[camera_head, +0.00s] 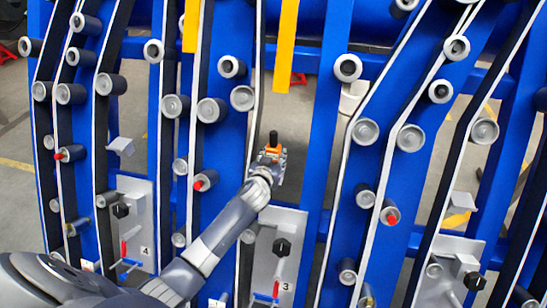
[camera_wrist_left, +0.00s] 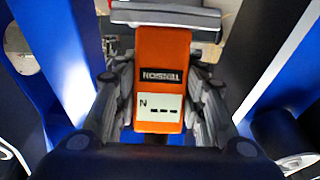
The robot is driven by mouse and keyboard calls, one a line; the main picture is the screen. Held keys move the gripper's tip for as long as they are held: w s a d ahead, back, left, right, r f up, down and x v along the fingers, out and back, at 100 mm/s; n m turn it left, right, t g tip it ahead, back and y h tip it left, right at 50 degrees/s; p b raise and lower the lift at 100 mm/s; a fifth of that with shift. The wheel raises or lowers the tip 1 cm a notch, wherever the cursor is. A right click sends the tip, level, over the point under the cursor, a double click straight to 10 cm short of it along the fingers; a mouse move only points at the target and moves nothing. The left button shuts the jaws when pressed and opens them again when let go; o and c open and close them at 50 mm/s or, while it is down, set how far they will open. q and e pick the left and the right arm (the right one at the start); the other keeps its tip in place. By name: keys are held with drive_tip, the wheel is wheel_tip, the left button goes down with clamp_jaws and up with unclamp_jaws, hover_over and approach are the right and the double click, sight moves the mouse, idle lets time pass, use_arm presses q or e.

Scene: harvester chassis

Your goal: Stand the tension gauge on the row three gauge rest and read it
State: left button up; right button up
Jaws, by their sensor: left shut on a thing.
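The tension gauge is an orange block with a black upper part in the head view (camera_head: 272,151). In the left wrist view the gauge (camera_wrist_left: 163,60) shows the word TENSION and a pale display with "N" and dashes. My left gripper (camera_head: 269,162) is shut on it, one finger on each side. In the left wrist view a grey ledge (camera_wrist_left: 165,15), likely the row three gauge rest, lies just beyond the gauge's far end. I cannot tell whether they touch. My left arm and gripper hide much of that spot in the head view. My right gripper is not in view.
The plate marked 3 (camera_head: 294,222) with a black knob (camera_head: 282,247) is below the gripper. Similar grey brackets stand out at the left (camera_head: 121,146) and right (camera_head: 463,202). Blue beams, belts and several rollers (camera_head: 242,98) surround the gripper closely.

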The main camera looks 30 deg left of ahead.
use_arm(q)
drive_tip(key=shift+f, duration=0.15)
drive_tip(key=o, duration=1.1)
drive_tip(key=shift+o, duration=0.2)
drive_tip(key=shift+f, duration=0.1)
drive_tip(key=shift+s, duration=0.1)
drive_tip(key=v, duration=1.2)
drive_tip(key=shift+a, duration=0.1)
